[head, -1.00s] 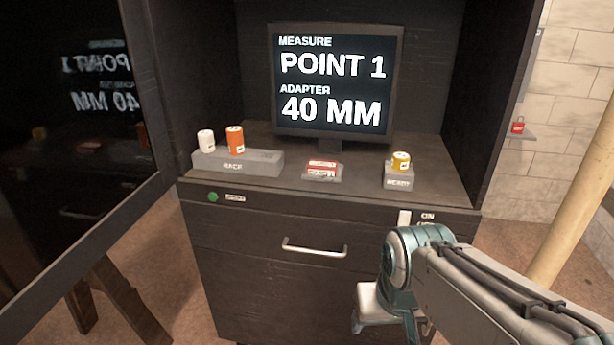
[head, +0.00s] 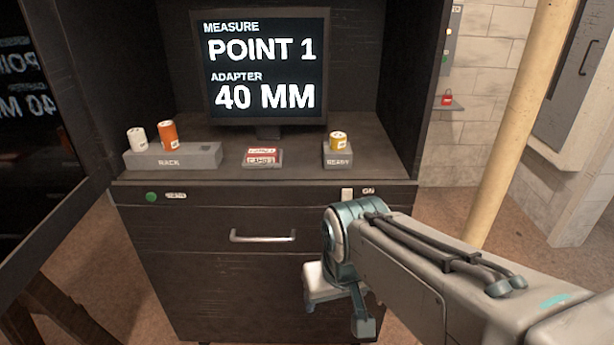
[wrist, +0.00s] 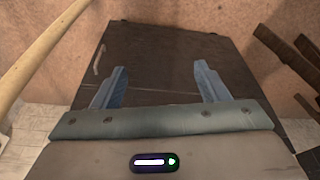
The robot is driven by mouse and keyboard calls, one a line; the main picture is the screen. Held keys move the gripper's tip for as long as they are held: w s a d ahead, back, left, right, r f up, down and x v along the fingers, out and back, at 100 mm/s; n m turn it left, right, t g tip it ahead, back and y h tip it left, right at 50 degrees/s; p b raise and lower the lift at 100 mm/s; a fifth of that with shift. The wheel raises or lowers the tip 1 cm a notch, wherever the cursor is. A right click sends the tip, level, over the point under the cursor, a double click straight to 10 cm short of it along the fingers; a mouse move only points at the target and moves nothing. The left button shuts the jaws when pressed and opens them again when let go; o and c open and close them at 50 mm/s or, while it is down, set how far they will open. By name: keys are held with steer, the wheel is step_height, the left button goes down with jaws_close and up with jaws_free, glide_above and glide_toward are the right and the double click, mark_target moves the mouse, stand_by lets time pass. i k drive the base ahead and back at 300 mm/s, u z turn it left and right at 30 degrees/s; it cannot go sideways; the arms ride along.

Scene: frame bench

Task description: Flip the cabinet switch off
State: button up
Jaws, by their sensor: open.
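The cabinet switch (head: 347,195) is a small white upright piece at the right end of the dark cabinet's front strip (head: 260,196). An "ON" label (head: 368,191) sits to its right; what lies below that label is hidden by my arm. My gripper (head: 340,318) is open and empty, low in front of the cabinet, below the switch and apart from it. In the wrist view the two blue fingers of my gripper (wrist: 160,82) are spread wide before the dark cabinet front (wrist: 160,50). The switch does not show there.
A drawer handle (head: 263,236) sticks out left of my arm. On the cabinet top stand a rack (head: 195,156) with a white and an orange cylinder, a red-labelled block (head: 262,157), a yellow cylinder (head: 338,140) on a "READY" block, and a screen (head: 262,118). A pole (head: 510,110) stands right.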

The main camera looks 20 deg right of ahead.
mark_target(347, 194)
steer(key=k, duration=0.5)
steer(key=u, duration=1.65)
steer(key=i, duration=0.95)
steer(key=z, duration=2.2)
